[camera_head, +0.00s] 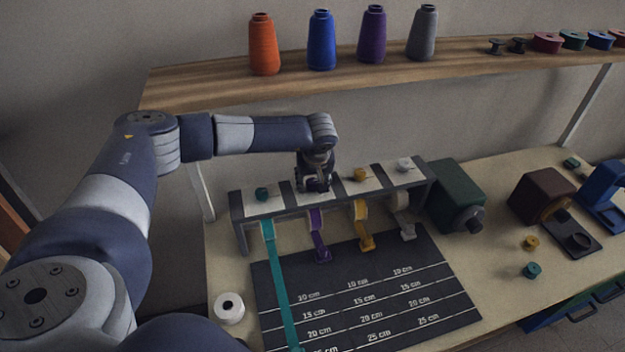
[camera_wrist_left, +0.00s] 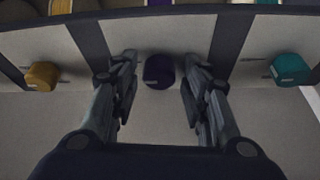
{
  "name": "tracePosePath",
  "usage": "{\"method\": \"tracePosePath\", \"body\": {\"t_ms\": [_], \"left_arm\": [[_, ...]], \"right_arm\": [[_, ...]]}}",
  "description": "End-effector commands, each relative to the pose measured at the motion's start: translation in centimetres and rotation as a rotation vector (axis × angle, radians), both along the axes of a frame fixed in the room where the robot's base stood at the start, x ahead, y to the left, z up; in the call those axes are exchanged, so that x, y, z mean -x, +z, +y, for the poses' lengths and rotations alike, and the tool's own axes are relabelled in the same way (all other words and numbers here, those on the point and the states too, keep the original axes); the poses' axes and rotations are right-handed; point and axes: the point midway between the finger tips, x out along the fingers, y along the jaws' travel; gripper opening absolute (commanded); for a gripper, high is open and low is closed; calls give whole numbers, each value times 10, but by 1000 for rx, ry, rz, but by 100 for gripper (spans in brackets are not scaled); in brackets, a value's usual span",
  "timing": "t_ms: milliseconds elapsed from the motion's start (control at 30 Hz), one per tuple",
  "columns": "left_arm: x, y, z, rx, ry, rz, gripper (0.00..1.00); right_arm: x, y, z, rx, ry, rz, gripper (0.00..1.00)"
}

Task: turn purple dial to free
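The purple dial (camera_wrist_left: 159,72) sits on the top panel of the ribbon rack, between the two fingers of my left gripper (camera_wrist_left: 158,88). A gap shows on each side of the dial, so the fingers are open around it and not touching it. In the head view my left gripper (camera_head: 314,184) points down over the second section of the rack (camera_head: 285,207) and mostly hides the dial. Below it, purple ribbon (camera_head: 317,225) hangs from the rack onto the dark mat. My right gripper is not in view.
A teal dial (camera_head: 262,194), a yellow dial (camera_head: 360,174) and a white dial (camera_head: 403,164) share the panel. A teal ribbon (camera_head: 281,285) runs over the measuring mat (camera_head: 390,320). A shelf (camera_head: 200,84) with thread cones is above. A green box (camera_head: 455,190) stands right of the rack.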

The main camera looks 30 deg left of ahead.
Motion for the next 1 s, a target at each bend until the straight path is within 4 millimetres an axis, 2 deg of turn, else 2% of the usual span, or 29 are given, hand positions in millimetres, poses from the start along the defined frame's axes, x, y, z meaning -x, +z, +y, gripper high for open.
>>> {"method": "tracePosePath", "body": {"t_ms": [33,100,133,567,1000], "left_arm": [[0,0,0,0,0,0,23],[0,0,0,0,0,0,7],[0,0,0,0,0,0,4],[-1,-1,-1,1,58,-1,4],[-3,-3,-3,2,404,-2,4]], "right_arm": [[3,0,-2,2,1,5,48],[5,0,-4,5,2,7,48],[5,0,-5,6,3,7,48],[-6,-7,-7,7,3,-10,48],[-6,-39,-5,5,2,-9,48]]}}
